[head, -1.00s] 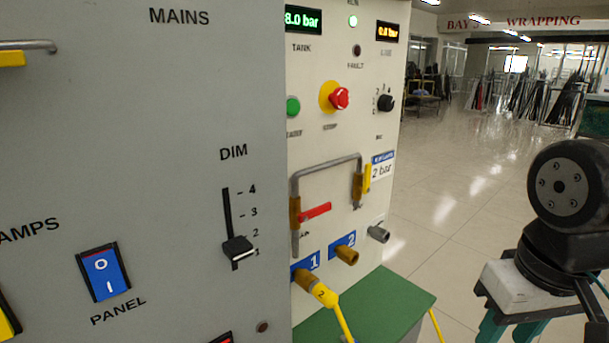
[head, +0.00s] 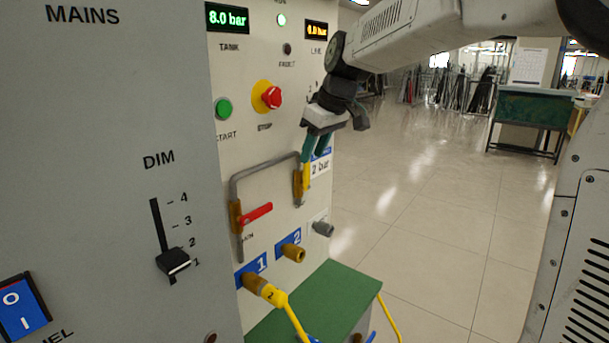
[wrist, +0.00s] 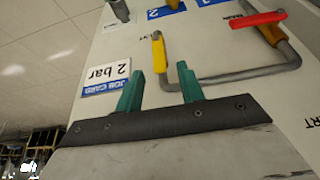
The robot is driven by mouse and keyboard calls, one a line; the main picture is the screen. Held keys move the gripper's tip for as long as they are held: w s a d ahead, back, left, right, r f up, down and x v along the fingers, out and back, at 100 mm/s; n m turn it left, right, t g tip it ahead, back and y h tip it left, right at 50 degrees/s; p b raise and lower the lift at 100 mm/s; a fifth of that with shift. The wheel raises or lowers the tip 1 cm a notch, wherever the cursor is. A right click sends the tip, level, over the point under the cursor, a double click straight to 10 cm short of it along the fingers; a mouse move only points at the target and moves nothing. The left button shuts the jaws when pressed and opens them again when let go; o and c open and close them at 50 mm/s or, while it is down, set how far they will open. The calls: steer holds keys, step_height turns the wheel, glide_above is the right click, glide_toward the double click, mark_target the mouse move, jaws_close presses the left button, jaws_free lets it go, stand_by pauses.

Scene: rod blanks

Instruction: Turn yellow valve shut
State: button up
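The yellow valve handle (head: 306,178) is on the right leg of the grey pipe on the cream panel, and it lies along that leg. It also shows in the wrist view (wrist: 159,55). My gripper (head: 318,152) is up at the panel, just above the handle. In the wrist view its two teal fingers (wrist: 161,70) are spread apart with nothing gripped. The lower end of the yellow handle appears between the fingertips there; I cannot tell how much depth separates them. In the head view my gripper partly hides the handle's top.
A red lever (head: 256,213) stands across the pipe's left leg. A red stop button (head: 271,97) and green start button (head: 223,108) are higher up. A yellow hose (head: 283,305) hangs from outlet 1, above a green-topped surface (head: 335,292). A job card (wrist: 104,79) is beside my fingers.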

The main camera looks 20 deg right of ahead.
mark_target(305, 172)
steer(key=x, duration=0.7)
steer(key=shift+w+f, duration=0.25)
steer(key=shift+f, duration=0.05)
jaws_close()
